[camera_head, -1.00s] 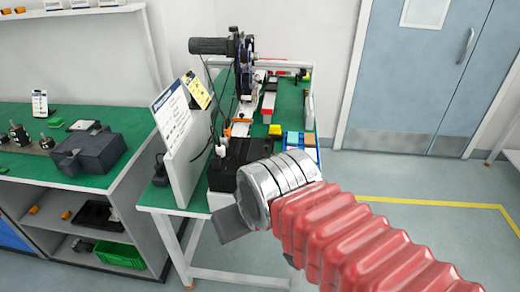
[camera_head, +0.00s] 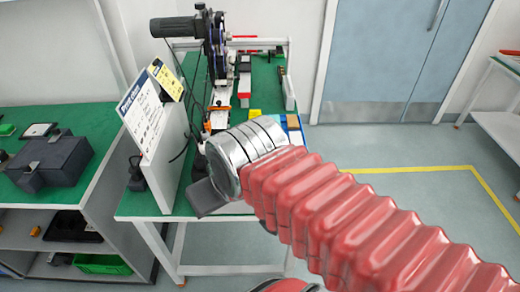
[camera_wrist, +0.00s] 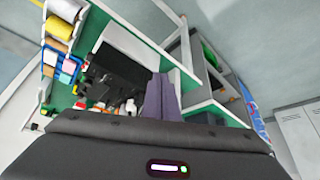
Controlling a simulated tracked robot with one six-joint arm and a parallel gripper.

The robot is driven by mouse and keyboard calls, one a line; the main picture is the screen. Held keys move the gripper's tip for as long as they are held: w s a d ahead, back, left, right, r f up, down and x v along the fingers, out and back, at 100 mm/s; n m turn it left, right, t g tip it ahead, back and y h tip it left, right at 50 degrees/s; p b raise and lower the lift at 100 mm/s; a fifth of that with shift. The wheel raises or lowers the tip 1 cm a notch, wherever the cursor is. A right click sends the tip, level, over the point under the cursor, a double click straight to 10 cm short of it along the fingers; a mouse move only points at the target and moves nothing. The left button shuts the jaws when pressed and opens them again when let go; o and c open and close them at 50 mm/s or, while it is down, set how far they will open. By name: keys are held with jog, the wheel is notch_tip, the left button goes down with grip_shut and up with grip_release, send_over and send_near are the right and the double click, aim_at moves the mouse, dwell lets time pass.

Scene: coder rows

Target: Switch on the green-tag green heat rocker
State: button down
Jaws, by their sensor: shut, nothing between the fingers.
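The coder machine (camera_head: 216,60) stands on the green-topped bench (camera_head: 181,190), with a black motor or handle on its upper left and a dark reel. My gripper (camera_head: 203,200) is at the bench's near end, mostly behind my red-sleeved arm. In the wrist view my gripper's grey-purple fingers (camera_wrist: 161,92) are together and empty, in front of a black unit (camera_wrist: 122,62) with small orange and white parts. I cannot make out the green heat rocker or its green tag in either view; contact with the unit cannot be told.
An upright board with a printed sheet (camera_head: 143,112) and a yellow label (camera_head: 167,78) stands left of the machine. Coloured bins (camera_head: 293,128) sit on its right. A side bench (camera_head: 95,140) holds a dark case (camera_head: 50,160). Floor is clear right of the bench.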

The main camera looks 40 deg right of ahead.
jog(key=w+d+f+m+g+y, duration=0.1)
jog(key=w+d+f+m+y, duration=0.15)
jog(key=d+f+m, duration=0.45)
jog(key=w+d+f+m+y, duration=0.1)
jog(key=d+f+m+y, duration=0.2)
jog(key=d+f, duration=0.7)
jog(key=w+d+t, duration=0.2)
jog(key=d, duration=0.3)
jog(key=w+d+m+t+h, duration=0.1)
jog(key=w+d+t, duration=0.1)
jog(key=d, duration=0.3)
jog(key=w+d+t+h, duration=0.1)
jog(key=w+d+t, duration=0.1)
jog(key=d, duration=0.3)
jog(key=shift+w+d+r+m+t, duration=0.1)
jog(key=shift+w+d+m+t, duration=0.25)
jog(key=shift+t, duration=0.35)
jog(key=w+d+r+n+t, duration=0.1)
jog(key=w+d+r+n+t+h, duration=0.1)
jog(key=d+r+n, duration=0.1)
jog(key=shift+d, duration=0.2)
